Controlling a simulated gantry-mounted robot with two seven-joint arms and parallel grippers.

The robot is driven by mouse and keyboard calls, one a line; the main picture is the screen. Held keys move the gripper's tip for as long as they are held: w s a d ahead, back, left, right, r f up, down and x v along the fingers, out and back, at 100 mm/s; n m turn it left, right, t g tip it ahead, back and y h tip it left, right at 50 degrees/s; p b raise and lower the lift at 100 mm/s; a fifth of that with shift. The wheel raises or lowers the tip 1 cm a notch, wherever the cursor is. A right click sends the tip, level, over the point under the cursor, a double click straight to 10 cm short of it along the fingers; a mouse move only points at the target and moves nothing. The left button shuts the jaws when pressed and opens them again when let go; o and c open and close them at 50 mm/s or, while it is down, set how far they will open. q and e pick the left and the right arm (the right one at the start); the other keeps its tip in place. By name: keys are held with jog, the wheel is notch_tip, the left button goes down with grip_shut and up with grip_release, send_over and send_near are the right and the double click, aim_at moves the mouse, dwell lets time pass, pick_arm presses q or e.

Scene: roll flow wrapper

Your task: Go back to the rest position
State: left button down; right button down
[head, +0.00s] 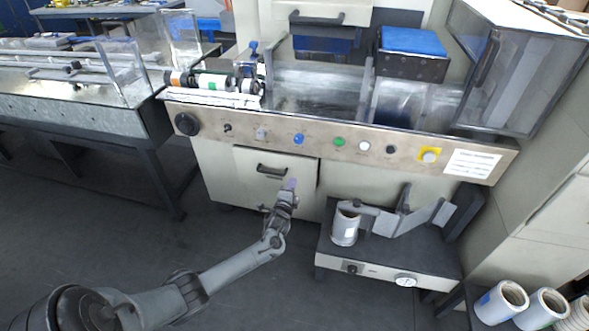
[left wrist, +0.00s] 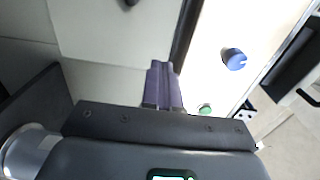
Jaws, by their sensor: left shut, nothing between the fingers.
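My left gripper (head: 291,185) is in front of the wrapper's cabinet, below the control panel, near the dark drawer handle (head: 271,170). Its purple fingers (left wrist: 163,86) are together in the left wrist view, with nothing between them. In that view the blue button (left wrist: 234,59) and the green button (left wrist: 205,109) lie to the right of the fingers. My right gripper is not in either view.
The control panel (head: 315,144) with a row of knobs and buttons runs above the gripper. A low bench unit (head: 385,262) with a white roll (head: 345,226) stands to the right. Several rolls (head: 500,301) sit at the lower right. Floor (head: 110,235) at the left is clear.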

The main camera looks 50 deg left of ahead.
pick_arm(q)
jog(key=s+d+f+g+h+p, duration=0.1)
jog(key=s+d+h+p, duration=0.1)
jog(key=s+d+p, duration=0.55)
jog(key=s+d+r+n+g+h+p, duration=0.1)
jog(key=s+d+r+h+p, duration=0.35)
jog(key=s+d+p, duration=0.65)
jog(key=s+d+r+n+g+h+p, duration=0.1)
jog(key=s+d+r+n+g+h, duration=0.25)
jog(key=s+d+r, duration=0.45)
jog(key=s+d+r+n+g+h+p, duration=0.1)
jog(key=s+d+r+n+g+h, duration=0.2)
jog(key=d+r, duration=0.9)
notch_tip(320, 180, up, 37)
jog(key=s+g+y+p, duration=0.1)
jog(key=g+p, duration=0.1)
jog(key=p, duration=3.5)
jog(key=shift+s+a+r+n+p, duration=0.15)
jog(key=shift+s+a+n+p, duration=0.15)
jog(key=shift+n, duration=0.05)
